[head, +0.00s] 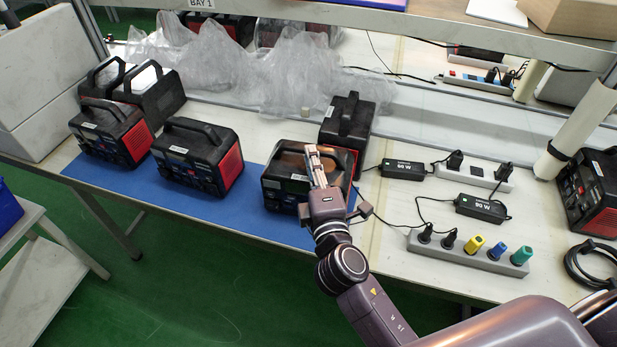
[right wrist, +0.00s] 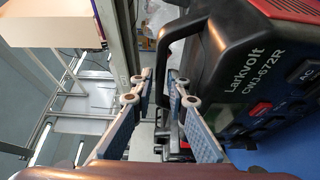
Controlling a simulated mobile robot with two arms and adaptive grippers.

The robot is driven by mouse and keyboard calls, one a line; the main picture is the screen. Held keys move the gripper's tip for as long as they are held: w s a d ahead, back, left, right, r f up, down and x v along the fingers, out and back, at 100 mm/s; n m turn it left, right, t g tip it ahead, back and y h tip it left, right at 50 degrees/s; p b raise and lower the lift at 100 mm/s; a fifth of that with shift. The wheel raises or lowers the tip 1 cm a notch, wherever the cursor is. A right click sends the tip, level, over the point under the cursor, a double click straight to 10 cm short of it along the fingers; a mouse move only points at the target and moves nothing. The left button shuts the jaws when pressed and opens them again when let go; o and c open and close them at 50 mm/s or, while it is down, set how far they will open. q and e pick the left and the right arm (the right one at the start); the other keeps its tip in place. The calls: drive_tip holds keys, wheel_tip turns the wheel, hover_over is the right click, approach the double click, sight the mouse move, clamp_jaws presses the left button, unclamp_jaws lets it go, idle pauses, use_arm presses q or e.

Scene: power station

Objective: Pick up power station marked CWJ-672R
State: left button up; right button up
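The power station marked CWJ-672R (right wrist: 262,80) fills the right of the right wrist view, with its black carry handle (right wrist: 163,60) towards the middle. In the head view, the black and red power station (head: 278,187) under my right gripper (head: 315,160) stands upright on the blue mat (head: 250,222), partly covered by the gripper. My right gripper also shows in the right wrist view (right wrist: 160,75). Its fingers are apart, with part of the handle showing between them. I cannot tell whether they touch it. My left gripper is not in view.
Similar power stations stand to the left (head: 199,155) and close behind (head: 347,125). To the right are adapters (head: 403,169) and a power strip with coloured plugs (head: 470,250). Clear plastic wrap (head: 290,75) lies behind. A shelf (head: 440,25) runs above the back of the bench.

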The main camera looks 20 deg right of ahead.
drive_tip(key=w, duration=0.2)
drive_tip(key=shift+w+d, duration=0.15)
drive_tip(key=shift+w, duration=0.25)
drive_tip(key=shift+w+p, duration=0.3)
drive_tip(key=shift+w, duration=0.05)
clamp_jaws()
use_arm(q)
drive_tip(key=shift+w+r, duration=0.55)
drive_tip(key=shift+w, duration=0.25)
